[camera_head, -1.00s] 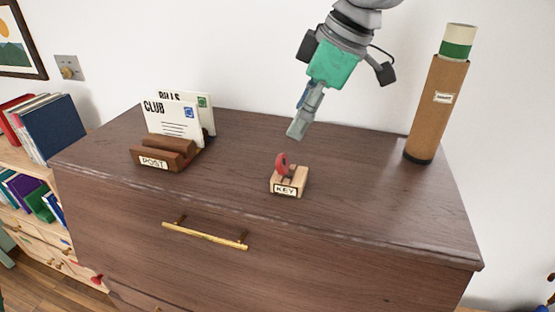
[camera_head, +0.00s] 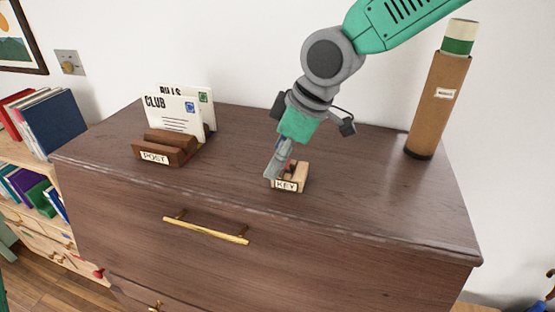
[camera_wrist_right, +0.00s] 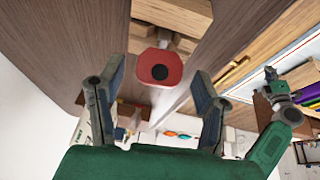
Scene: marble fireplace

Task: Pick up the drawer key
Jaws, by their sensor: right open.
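The drawer key, with a red rounded head (camera_wrist_right: 159,73), stands in a small wooden block labelled KEY (camera_head: 287,185) on the dresser top. In the head view, my right gripper (camera_head: 272,171) is down at the block, and its fingers hide most of the key. In the right wrist view, the fingers (camera_wrist_right: 157,80) are open and apart, one on each side of the red head. Neither finger visibly touches the key. The key's lower part is hidden. My left gripper does not show in the head view.
The dark wooden dresser (camera_head: 350,190) has a brass handle (camera_head: 205,230) on its front. A post holder (camera_head: 165,150) with letters (camera_head: 182,110) stands to the left. A tall brown tube (camera_head: 437,105) stands at the right. The dresser top between them is otherwise clear.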

